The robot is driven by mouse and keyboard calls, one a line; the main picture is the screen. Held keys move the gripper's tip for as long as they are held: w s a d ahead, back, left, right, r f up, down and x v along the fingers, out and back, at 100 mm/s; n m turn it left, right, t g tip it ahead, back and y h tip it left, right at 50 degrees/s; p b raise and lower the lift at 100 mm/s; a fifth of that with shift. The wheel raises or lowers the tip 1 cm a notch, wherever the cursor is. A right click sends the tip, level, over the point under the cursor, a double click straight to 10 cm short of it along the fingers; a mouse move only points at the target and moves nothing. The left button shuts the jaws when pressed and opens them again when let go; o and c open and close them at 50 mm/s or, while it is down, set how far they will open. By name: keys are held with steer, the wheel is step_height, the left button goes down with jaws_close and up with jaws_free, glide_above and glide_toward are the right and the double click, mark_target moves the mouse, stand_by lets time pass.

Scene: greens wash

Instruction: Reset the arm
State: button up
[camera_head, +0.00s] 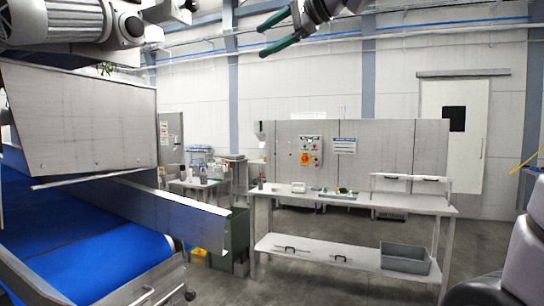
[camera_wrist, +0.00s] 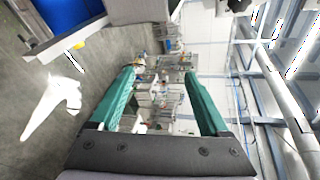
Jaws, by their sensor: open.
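My gripper (camera_head: 268,33) is high at the top of the head view, with two green fingers spread apart and nothing between them. In the wrist view my gripper (camera_wrist: 160,82) shows both green fingers wide open and empty, with the room seen sideways behind them. The fingers touch nothing. Most of my arm is cut off by the top edge of the head view.
A blue conveyor belt (camera_head: 75,245) with metal housing stands at left. A metal workbench (camera_head: 345,202) with small items on top and a grey bin (camera_head: 405,258) below stands ahead. A white door (camera_head: 470,130) is at right. Grey floor lies open between.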

steer(key=s+d+f+n+h, duration=0.1)
steer(key=s+d+f+h, duration=0.2)
steer(key=d+f, duration=0.5)
steer(key=s+d+f+n+h, duration=0.2)
steer(key=s+d+f, duration=0.4)
steer(key=d+f, duration=0.3)
steer(key=s+d+f+n+g+h, duration=0.1)
steer(key=s+d+f+h, duration=0.3)
steer(key=d+f, duration=0.5)
step_height(320, 180, down, 5)
steer(key=shift+s+r+n+h, duration=0.1)
steer(key=shift+s+n+h, duration=0.2)
steer(key=shift+n+h, duration=0.35)
